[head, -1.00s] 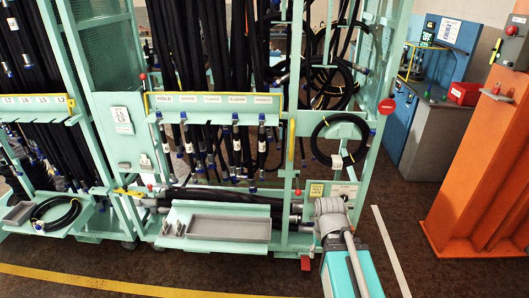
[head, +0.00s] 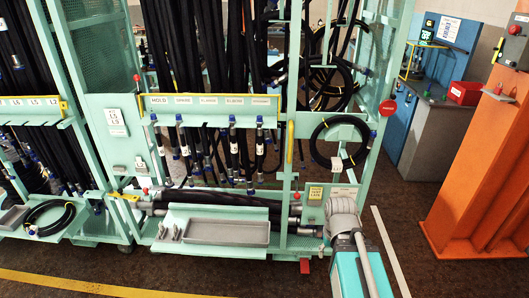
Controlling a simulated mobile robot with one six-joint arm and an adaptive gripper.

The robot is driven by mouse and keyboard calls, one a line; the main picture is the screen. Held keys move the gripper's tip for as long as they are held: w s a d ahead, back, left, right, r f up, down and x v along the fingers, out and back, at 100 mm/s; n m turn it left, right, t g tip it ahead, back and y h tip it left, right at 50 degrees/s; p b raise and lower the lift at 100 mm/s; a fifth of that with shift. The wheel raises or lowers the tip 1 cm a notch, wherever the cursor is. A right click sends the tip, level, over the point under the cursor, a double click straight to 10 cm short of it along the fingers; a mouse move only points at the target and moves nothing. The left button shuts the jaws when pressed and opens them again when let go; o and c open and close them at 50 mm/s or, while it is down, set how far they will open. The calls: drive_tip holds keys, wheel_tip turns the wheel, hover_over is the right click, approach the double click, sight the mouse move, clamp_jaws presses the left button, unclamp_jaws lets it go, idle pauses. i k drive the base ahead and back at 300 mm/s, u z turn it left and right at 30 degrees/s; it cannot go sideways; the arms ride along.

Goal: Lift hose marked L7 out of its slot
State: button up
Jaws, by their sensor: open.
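Many black hoses hang in a pale green rack (head: 105,160) in front of me, in two bays. The left bay has a slot rail (head: 30,108) with small L-number tags, too small to read surely. The middle bay has a rail (head: 212,104) with a tag reading HOLD and other word tags. Black hoses (head: 212,50) hang through that middle bay, with metal ends below the rail. I cannot make out a hose marked L7.
A grey tray (head: 228,232) sits low at the rack's front. A coiled hose (head: 340,140) hangs at the rack's right. An orange column (head: 480,170) and a grey cabinet (head: 432,135) stand at the right. The floor (head: 230,277) before the rack is open.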

sight(260, 179)
drive_tip(key=i, duration=0.9)
drive_tip(key=u, duration=0.05)
